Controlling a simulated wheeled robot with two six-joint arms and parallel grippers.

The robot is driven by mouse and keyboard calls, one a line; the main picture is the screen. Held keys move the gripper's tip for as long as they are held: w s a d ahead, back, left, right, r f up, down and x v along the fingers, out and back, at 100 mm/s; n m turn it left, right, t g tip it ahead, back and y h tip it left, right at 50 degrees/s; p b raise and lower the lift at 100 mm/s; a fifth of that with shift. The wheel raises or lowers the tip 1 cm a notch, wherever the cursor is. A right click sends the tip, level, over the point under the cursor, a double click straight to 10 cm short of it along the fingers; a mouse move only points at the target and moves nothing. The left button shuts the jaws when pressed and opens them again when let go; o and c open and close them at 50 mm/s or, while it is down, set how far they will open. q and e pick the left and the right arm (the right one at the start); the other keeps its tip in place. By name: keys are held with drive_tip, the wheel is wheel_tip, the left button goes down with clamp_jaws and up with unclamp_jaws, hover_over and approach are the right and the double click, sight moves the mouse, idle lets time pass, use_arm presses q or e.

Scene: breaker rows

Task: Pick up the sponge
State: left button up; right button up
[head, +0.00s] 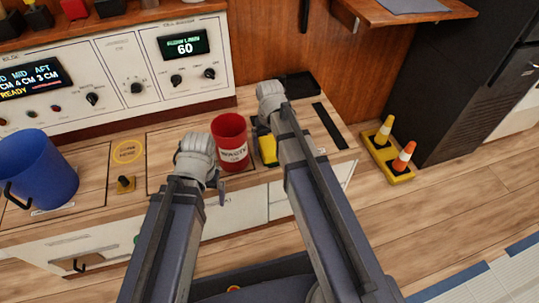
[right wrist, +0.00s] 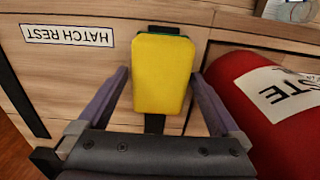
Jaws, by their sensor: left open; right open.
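The yellow sponge (head: 268,150), with a strip of green at one end, lies on the wooden counter just right of the red waste bin. It also shows in the right wrist view (right wrist: 162,78). My right gripper (right wrist: 161,76) is open above the sponge, with one finger on each side of it in that view. A gap shows on both sides, and I cannot tell how high the fingertips are. In the head view my right arm hides part of the sponge and most of that gripper. My left gripper (head: 214,186) is open and empty, in front of the red bin.
The red waste bin (head: 231,139) stands close beside the right gripper. A blue bin (head: 36,168) is at the left, with a small yellow-based knob (head: 126,184) near it. A control panel (head: 135,68) backs the counter. Two cones (head: 403,157) stand at the right.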

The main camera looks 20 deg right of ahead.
sight(270, 145)
use_arm(q)
drive_tip(key=shift+f, duration=0.3)
use_arm(e)
drive_tip(key=shift+f, duration=0.25)
drive_tip(key=shift+c, duration=0.4)
drive_tip(key=c, duration=1.2)
use_arm(q)
drive_tip(key=shift+r, duration=0.15)
use_arm(e)
drive_tip(key=shift+r, duration=0.1)
wheel_tip(270, 145, up, 10)
drive_tip(key=p, duration=1)
use_arm(q)
wheel_tip(270, 145, up, 10)
